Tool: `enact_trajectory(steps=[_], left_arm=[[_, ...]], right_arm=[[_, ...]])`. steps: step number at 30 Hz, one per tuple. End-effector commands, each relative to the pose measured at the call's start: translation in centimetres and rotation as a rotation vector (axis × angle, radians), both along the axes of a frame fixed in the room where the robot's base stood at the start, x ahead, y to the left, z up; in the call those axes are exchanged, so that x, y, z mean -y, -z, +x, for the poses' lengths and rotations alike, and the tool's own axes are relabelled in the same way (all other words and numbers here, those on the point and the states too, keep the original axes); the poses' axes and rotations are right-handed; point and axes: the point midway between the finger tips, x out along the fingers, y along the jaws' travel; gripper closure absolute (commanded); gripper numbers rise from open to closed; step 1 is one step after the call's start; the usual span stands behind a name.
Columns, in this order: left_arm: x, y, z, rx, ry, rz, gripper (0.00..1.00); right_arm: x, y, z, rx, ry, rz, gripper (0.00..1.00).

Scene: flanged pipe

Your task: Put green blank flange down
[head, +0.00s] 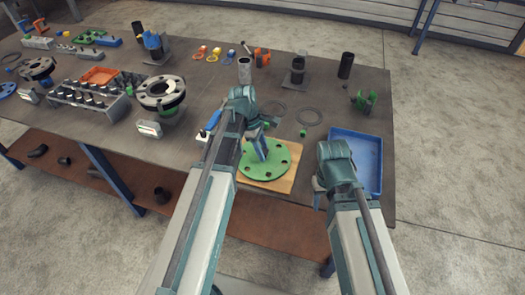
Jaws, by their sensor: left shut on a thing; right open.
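The green blank flange (265,171) is a flat round disc with several bolt holes around its edge. It is over a light wooden board (288,182) near the table's front edge, and I cannot tell if it rests flat on the board or is slightly above it. My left gripper (262,152) comes down over the flange's middle and is shut on it; the gripped part is mostly hidden. My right gripper (319,190) is open and empty, mostly hidden by its arm, between the board and the blue tray.
A blue tray (372,188) lies right of the board. A dark flanged pipe part (160,93), a rack of cylinders (95,100) and an orange tray (99,75) stand to the left. Dark pipes (346,65) stand at the back right.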

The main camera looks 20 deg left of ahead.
Motion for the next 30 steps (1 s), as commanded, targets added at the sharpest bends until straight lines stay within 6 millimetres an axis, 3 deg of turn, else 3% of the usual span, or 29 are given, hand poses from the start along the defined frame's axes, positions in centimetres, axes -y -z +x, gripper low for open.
enact_trajectory(steps=[2, 3, 7, 20, 30], left_arm=[[0.0, 0.4, 0.0, 0.000, 0.000, -0.001, 1.00], [0.0, 0.2, 0.0, 0.000, 0.000, 0.000, 0.53], [0.0, 0.2, 0.0, 0.000, 0.000, 0.000, 0.30], [0.0, -0.2, 0.0, 0.000, 0.000, 0.000, 0.30], [-0.8, -3.7, 0.0, 0.000, -0.001, 0.000, 0.30]], right_arm=[[0.0, 0.4, 0.0, 0.000, 0.000, 0.000, 0.50], [0.0, 0.2, 0.0, 0.000, 0.000, 0.000, 0.50], [0.0, 0.2, 0.0, 0.000, 0.000, 0.000, 0.50], [0.0, -0.2, 0.0, 0.000, 0.000, 0.000, 0.50], [0.0, -3.7, 0.0, 0.000, 0.000, 0.000, 0.50]])
